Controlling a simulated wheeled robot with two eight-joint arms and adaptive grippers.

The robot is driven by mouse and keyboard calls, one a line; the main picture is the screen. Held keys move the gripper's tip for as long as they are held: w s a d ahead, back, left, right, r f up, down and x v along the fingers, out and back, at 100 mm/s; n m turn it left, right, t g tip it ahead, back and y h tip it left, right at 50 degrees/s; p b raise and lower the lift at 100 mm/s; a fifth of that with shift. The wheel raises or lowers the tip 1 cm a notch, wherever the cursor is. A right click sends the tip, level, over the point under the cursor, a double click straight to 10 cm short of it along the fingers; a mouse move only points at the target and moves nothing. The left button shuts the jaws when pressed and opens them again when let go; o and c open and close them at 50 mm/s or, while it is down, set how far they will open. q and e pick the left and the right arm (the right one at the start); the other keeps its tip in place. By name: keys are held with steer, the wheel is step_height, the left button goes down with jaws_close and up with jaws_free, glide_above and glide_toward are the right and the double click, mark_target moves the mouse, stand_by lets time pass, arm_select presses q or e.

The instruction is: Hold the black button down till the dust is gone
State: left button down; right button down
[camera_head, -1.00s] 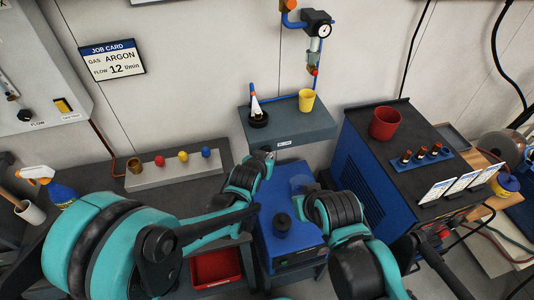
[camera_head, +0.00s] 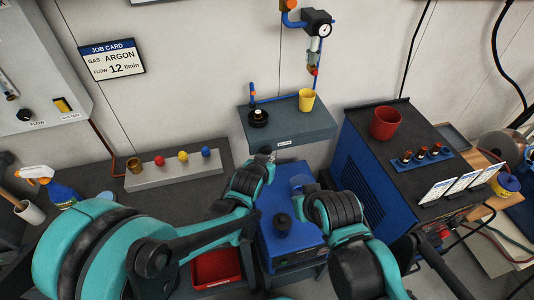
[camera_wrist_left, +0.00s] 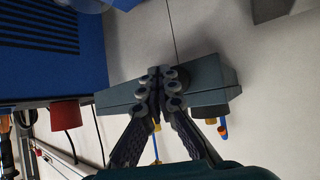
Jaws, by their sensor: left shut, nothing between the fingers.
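In the head view a black round piece with a pale centre (camera_head: 258,116) sits on the left of the grey box top (camera_head: 313,132). I cannot tell for sure whether it is the black button. No dust can be made out. My left gripper (camera_head: 268,158) is just in front of the box, shut and empty. In the left wrist view its closed fingertips (camera_wrist_left: 159,80) overlap the grey box (camera_wrist_left: 118,97).
A yellow cup (camera_head: 306,100) stands on the box, with a blue pipe nearby. A red pot (camera_head: 386,122) stands on the dark-topped cabinet to the right.

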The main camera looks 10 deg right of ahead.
arm_select(q)
steer(key=shift+s, duration=0.25)
steer(key=s, duration=0.4)
steer(key=shift+s, duration=0.4)
stand_by(0.4)
steer(key=s+a+r+n+g+y, duration=0.1)
steer(key=s+a+r+n+y, duration=0.15)
steer(key=a, duration=0.95)
steer(key=s+a+r+n+y, duration=0.15)
steer(key=s+a+r, duration=0.25)
steer(key=a, duration=0.8)
steer(key=s+a+n+g+y, duration=0.1)
steer(key=s+a, duration=0.7)
steer(key=shift+s+a+n, duration=0.15)
steer(key=shift+s+n, duration=0.05)
steer(key=shift+n, duration=0.1)
